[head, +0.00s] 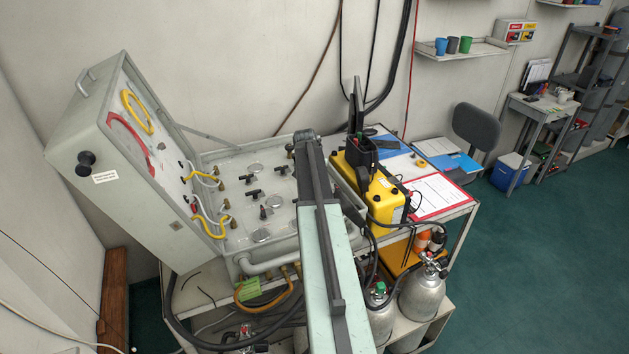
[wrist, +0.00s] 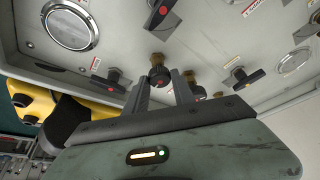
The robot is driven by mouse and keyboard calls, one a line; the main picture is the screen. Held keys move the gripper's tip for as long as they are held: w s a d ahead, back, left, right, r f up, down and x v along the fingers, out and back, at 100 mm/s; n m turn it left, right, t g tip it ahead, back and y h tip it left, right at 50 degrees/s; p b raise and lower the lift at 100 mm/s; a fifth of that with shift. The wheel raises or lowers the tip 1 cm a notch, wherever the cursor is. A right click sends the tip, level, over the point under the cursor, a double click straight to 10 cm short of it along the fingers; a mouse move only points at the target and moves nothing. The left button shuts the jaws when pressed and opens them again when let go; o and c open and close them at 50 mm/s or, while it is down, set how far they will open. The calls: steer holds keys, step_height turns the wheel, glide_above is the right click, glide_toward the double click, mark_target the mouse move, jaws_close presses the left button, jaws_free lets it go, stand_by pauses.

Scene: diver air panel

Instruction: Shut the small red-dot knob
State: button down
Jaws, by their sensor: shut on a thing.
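In the wrist view a small round black knob (wrist: 159,77) with a red dot sits on a brass stem on the grey panel (wrist: 215,30). My gripper (wrist: 162,83) has its two fingers on either side of this knob and is shut on it. In the head view the air panel (head: 235,182) lies in the open grey case. My arm crosses its right part there and hides my gripper and the knob.
A yellow box (head: 372,185) stands right of the panel. Gas cylinders (head: 422,295) stand below.

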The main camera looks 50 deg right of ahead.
steer(key=shift+m, duration=0.5)
steer(key=c, duration=1.1)
jaws_free()
steer(key=p+v, duration=0.7)
steer(key=shift+a+r, duration=0.15)
steer(key=shift+r, duration=0.2)
